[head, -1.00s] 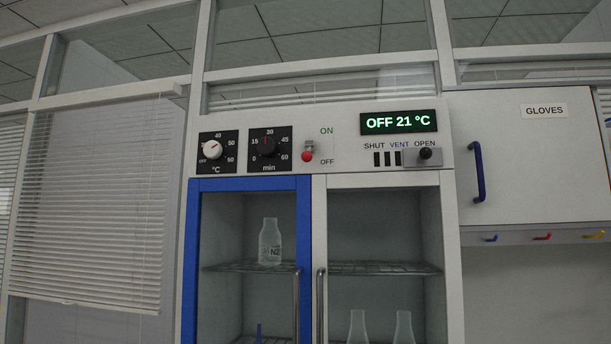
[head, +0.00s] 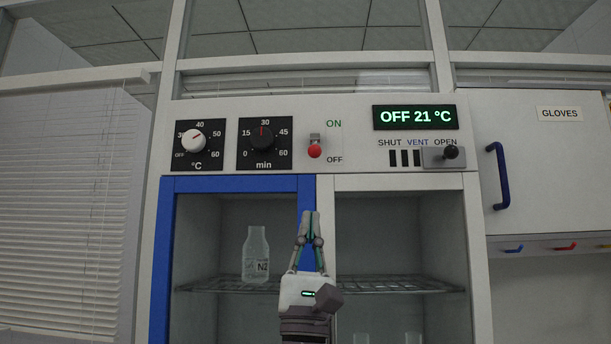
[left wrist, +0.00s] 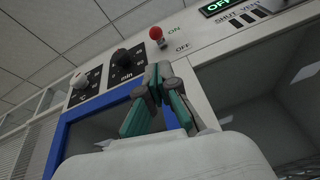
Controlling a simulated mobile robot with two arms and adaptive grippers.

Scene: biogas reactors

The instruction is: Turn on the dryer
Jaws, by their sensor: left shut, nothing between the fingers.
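The dryer is a white cabinet with a control panel (head: 350,165) across its top. Its display (head: 415,117) reads "OFF 21 °C". A switch with a red knob (head: 315,151) sits between the labels ON above and OFF below, with the knob hanging low towards OFF. The red knob also shows in the left wrist view (left wrist: 156,33). My left gripper (head: 310,214) is shut and empty, pointing up in front of the door frames, below the switch and apart from it in the picture. My right gripper is not in view.
Left of the switch are a temperature dial (head: 193,140) and a timer dial (head: 262,137). A vent slider (head: 450,152) stands at OPEN on the right. A bottle marked N2 (head: 256,255) stands on a shelf behind the blue-framed door (head: 160,270). A glove cabinet (head: 545,165) is at the right.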

